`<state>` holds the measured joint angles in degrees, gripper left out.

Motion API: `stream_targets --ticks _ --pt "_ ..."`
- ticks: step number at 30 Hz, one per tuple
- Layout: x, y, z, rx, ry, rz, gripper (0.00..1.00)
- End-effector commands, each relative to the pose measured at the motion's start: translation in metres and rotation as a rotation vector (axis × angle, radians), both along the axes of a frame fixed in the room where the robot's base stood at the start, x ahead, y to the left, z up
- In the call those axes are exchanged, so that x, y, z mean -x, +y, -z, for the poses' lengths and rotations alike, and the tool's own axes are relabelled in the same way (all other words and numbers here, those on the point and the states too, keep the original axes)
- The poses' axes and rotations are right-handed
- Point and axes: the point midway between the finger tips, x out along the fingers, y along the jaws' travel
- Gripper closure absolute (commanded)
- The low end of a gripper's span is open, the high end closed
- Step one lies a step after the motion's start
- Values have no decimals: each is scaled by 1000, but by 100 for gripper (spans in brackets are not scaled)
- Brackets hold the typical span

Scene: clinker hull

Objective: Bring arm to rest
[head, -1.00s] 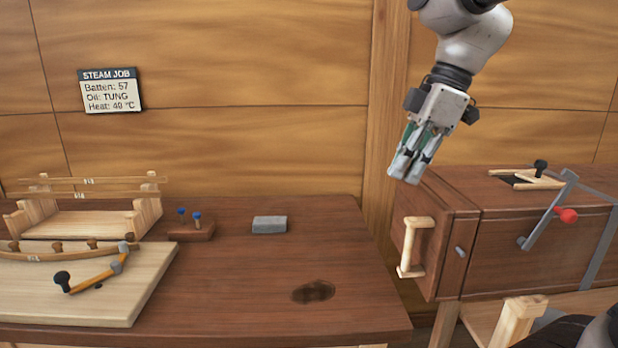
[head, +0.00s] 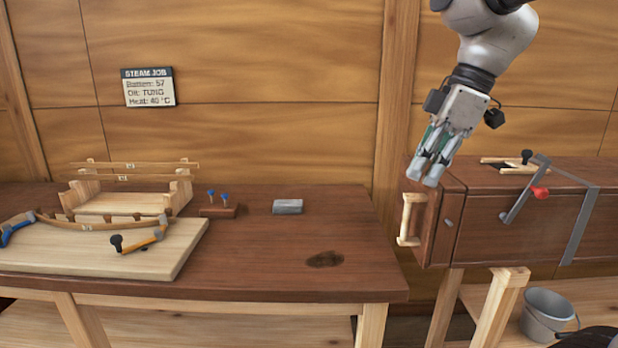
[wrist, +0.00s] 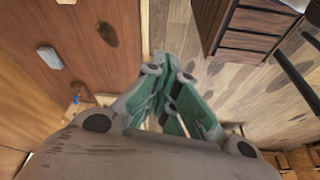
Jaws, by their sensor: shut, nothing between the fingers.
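My gripper (head: 432,171) is shut and empty. It hangs from my raised arm in the head view, fingers pointing down and a little left. It appears in front of the wooden wall, by the upper left corner of the wooden steam box (head: 500,215). It touches nothing that I can see. In the wrist view, my gripper's green-sided fingers (wrist: 165,72) come together at their tips over the gap between the bench (wrist: 100,50) and the plank floor (wrist: 220,95).
A bucket (head: 548,312) stands lower right.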

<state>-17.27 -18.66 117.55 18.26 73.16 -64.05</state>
Motion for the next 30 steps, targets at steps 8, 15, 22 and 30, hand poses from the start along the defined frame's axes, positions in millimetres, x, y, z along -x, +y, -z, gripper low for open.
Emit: stream_targets --ticks 8,15,22,30 --pt "-5 -7 9 13 43 215 100" --pt "3 -35 34 44 87 565 100" --pt "44 -109 69 35 61 1106 100" --pt "94 -162 85 7 -33 1331 100"
